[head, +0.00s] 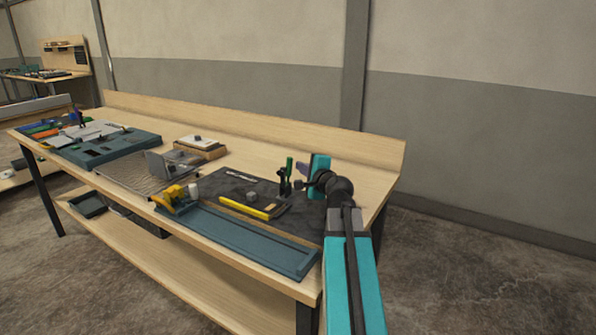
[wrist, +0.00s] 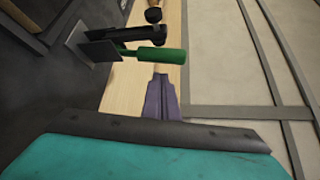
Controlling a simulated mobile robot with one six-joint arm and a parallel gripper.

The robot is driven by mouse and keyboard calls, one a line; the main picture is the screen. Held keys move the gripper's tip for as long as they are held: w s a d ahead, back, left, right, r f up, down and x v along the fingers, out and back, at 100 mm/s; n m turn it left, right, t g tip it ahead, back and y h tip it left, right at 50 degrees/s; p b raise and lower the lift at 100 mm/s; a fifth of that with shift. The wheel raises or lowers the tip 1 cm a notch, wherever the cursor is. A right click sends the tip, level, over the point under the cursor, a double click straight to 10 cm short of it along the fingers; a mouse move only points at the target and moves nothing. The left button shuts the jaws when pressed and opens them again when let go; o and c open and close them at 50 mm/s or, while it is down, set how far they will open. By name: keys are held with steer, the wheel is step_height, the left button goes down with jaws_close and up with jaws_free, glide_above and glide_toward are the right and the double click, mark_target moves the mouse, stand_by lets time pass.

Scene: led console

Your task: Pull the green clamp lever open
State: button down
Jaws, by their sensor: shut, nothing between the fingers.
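The clamp's green lever (head: 290,164) stands upright above its dark base near the right end of the bench in the head view. In the wrist view the green lever (wrist: 162,56) lies across the picture just beyond my fingertips, with the black clamp arm (wrist: 140,33) alongside it and a grey metal plate at its left. My purple gripper (wrist: 160,79) is shut and empty, close to the lever; I cannot tell if it touches. In the head view my gripper (head: 300,169) is just right of the lever, partly hidden by my wrist.
A dark mat (head: 228,183) under the clamp holds a yellow-handled tool (head: 245,207) and small parts. A long blue tray (head: 245,243) runs along the front edge. A yellow device (head: 174,199), a mesh panel and a blue console (head: 110,146) are farther left. The wall stands behind the bench.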

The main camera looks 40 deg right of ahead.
steer(key=shift+s+r+b, duration=0.2)
steer(key=shift+s+b, duration=0.35)
steer(key=shift+s, duration=3.05)
steer(key=shift+s+b, duration=0.15)
steer(key=shift+b, duration=0.6)
steer(key=shift+s+b, duration=0.1)
steer(key=shift+b, duration=0.2)
steer(key=shift+s+a+b, duration=0.2)
steer(key=shift+s+b, duration=0.2)
steer(key=shift+b, duration=0.8)
steer(key=shift+s+b, duration=0.35)
steer(key=shift+b, duration=0.45)
steer(key=shift+s+a+r+b, duration=0.15)
steer(key=shift+r+b, duration=0.05)
steer(key=shift+b, duration=0.1)
